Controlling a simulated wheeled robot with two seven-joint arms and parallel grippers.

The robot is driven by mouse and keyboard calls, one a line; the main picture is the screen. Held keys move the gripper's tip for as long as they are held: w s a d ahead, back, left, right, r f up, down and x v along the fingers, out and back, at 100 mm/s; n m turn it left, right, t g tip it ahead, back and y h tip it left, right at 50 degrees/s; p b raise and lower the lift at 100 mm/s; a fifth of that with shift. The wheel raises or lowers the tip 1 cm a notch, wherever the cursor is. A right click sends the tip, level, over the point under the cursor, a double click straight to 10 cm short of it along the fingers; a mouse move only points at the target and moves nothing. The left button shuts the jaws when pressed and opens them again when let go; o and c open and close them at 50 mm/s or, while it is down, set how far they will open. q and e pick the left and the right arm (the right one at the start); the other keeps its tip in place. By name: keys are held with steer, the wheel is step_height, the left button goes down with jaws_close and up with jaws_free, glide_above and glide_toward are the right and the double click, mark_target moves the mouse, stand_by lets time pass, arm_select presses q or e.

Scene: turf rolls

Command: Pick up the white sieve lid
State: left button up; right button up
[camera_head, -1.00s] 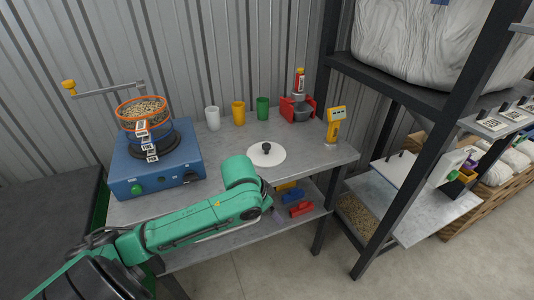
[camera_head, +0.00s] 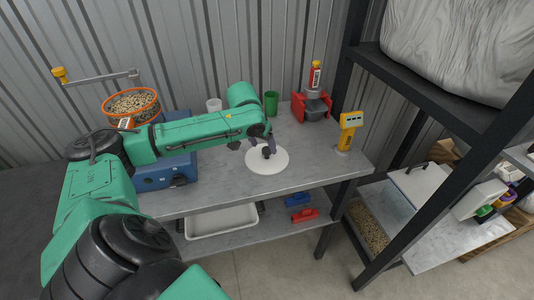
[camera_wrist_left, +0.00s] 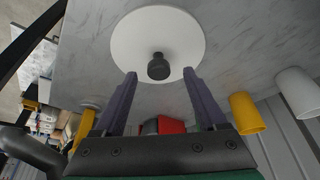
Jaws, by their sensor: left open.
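The white sieve lid (camera_head: 263,160) is a flat round disc with a black knob (camera_head: 267,151); it lies on the grey bench top. My left gripper (camera_head: 258,142) is over the lid, close to the knob. In the left wrist view the lid (camera_wrist_left: 140,40) fills the upper middle, and its black knob (camera_wrist_left: 158,68) shows between and beyond the two fingertips of my open left gripper (camera_wrist_left: 160,76). The fingers hold nothing. My right gripper is not in view.
A blue sieve shaker (camera_head: 165,172) with an orange-rimmed sieve (camera_head: 131,104) stands behind my arm. A white cup (camera_head: 214,105), a green cup (camera_head: 271,103), a red-and-grey device (camera_head: 312,107) and a yellow instrument (camera_head: 348,130) stand around the lid. A black shelf post (camera_head: 400,175) rises at right.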

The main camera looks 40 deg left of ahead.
mark_target(267, 149)
arm_select(q)
steer(key=x, duration=0.4)
steer(key=shift+w+d+f+p, duration=0.1)
steer(key=shift+w+p, duration=0.25)
steer(key=shift+f, duration=0.15)
steer(key=shift+c, duration=0.9)
steer(key=c, duration=1)
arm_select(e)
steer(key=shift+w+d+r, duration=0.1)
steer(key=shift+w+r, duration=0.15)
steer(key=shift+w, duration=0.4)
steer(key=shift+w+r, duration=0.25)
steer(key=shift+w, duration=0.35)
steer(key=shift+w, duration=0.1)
